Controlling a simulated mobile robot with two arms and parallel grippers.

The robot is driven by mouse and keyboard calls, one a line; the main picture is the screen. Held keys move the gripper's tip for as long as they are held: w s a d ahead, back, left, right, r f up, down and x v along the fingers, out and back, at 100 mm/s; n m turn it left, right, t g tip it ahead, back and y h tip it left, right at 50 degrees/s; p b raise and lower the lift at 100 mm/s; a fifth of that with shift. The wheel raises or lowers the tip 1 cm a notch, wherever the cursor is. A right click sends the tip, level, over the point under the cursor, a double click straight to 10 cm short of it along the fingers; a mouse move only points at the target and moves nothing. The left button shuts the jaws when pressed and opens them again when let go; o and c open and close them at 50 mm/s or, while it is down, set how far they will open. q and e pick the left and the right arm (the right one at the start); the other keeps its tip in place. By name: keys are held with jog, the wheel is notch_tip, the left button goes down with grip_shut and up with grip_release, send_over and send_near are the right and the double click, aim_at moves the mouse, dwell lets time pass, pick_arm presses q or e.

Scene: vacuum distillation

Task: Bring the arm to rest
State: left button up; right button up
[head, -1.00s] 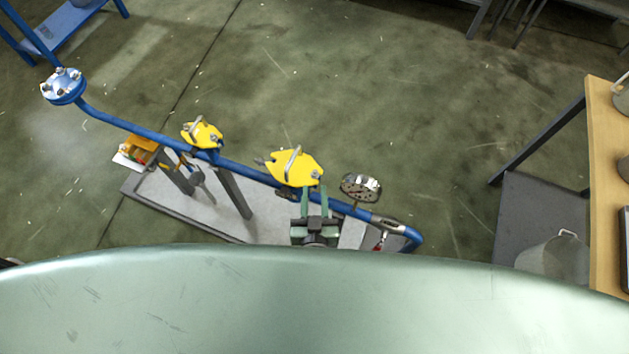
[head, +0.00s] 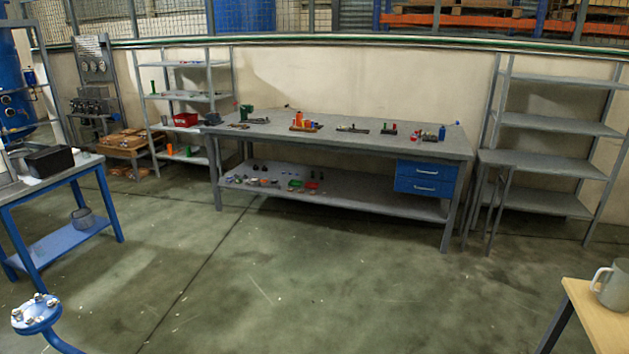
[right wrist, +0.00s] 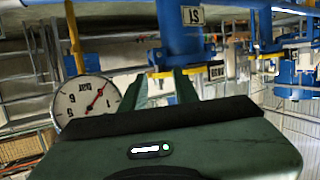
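Neither of my arms shows in the head view. In the right wrist view my right gripper (right wrist: 160,88) shows its green fingers standing apart above the dark green palm, with nothing seen held between them. Beyond the fingers is a blue pipe with a flange (right wrist: 182,45) and yellow parts at its lower end; whether the fingers touch it I cannot tell. A round white pressure gauge (right wrist: 88,102) with a red needle is left of the fingers. My left gripper is in neither view.
In the head view a blue pipe flange (head: 36,313) is at lower left, by a blue-framed table (head: 60,247). A grey workbench (head: 345,139) and empty shelves (head: 545,160) stand along the wall. A wooden tabletop (head: 600,325) with a mug (head: 612,285) is at lower right. The middle floor is clear.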

jog(key=s+d+f+n+g+b, duration=0.1)
jog(key=s+d+f+g, duration=0.2)
jog(key=f, duration=0.4)
jog(key=s+d+f+g+y, duration=0.1)
jog(key=s+d+f+g, duration=0.15)
jog(key=s+f, duration=0.35)
jog(key=s+d+f+n+g+b, duration=0.1)
jog(key=s+d+f, duration=0.25)
jog(key=f, duration=0.45)
jog(key=s+d+f+g+h, duration=0.1)
jog(key=s+d+f+g, duration=0.2)
jog(key=s+d+f, duration=0.2)
jog(key=s+d+f+m+g+h, duration=0.1)
jog(key=s+d+f+g, duration=0.3)
jog(key=s+d, duration=0.7)
notch_tip(320, 180, down, 2)
jog(key=shift+s+d+f+m+h+b, duration=0.15)
jog(key=shift+s+d+m+h+b, duration=0.2)
jog(key=shift+s+h, duration=0.15)
